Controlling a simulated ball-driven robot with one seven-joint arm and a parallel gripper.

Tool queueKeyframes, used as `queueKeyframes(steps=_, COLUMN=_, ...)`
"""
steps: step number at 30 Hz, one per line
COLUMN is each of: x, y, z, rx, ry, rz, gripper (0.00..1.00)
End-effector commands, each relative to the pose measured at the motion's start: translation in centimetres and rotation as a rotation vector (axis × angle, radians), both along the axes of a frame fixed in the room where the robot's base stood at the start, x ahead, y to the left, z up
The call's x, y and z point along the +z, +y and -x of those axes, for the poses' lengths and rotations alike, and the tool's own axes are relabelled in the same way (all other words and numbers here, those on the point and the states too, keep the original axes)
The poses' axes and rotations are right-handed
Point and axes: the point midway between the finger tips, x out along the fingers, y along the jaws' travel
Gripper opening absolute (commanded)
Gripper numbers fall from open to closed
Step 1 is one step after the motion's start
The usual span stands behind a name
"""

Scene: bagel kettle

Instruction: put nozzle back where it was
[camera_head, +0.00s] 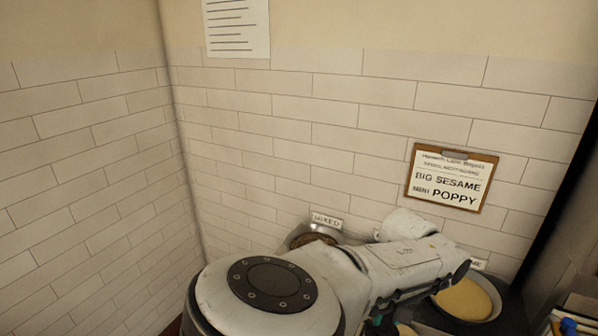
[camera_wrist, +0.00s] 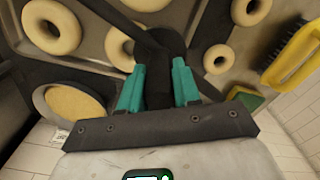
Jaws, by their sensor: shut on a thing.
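My gripper (camera_wrist: 158,82) shows in the wrist view with two teal fingers closed on a dark thing (camera_wrist: 160,62), which may be the nozzle. The thing has a dark rounded end above the fingertips, and a long dark bar runs from there to the upper left. I cannot tell whether the bar is part of it. In the head view my arm hides most of the work area, and only a bit of teal shows below it. No place for the nozzle can be made out.
Several pale bagels (camera_wrist: 52,27) lie around the gripper in the wrist view. A bowl with yellow contents (camera_wrist: 75,107) is at left. A yellow-handled brush (camera_wrist: 295,60) and a sponge (camera_wrist: 247,98) are at right. In the head view, a clipboard (camera_head: 450,178) hangs on the tiled wall.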

Motion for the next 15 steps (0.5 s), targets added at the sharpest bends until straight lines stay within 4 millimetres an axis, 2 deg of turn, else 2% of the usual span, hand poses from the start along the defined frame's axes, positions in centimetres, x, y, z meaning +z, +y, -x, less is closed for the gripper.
queueKeyframes(steps=1, x=0.0, y=0.6, z=-1.0, rx=0.029, ry=-0.002, rz=0.000, gripper=0.00)
queueKeyframes(steps=5, x=0.0, y=1.8, z=-3.0, rx=0.088, ry=-0.002, rz=0.000, gripper=0.00)
queueKeyframes(steps=9, x=-0.3, y=1.1, z=-2.6, rx=0.070, ry=0.005, rz=0.011, gripper=0.00)
queueKeyframes(steps=15, x=-0.2, y=1.4, z=-2.7, rx=0.076, ry=0.003, rz=0.008, gripper=0.00)
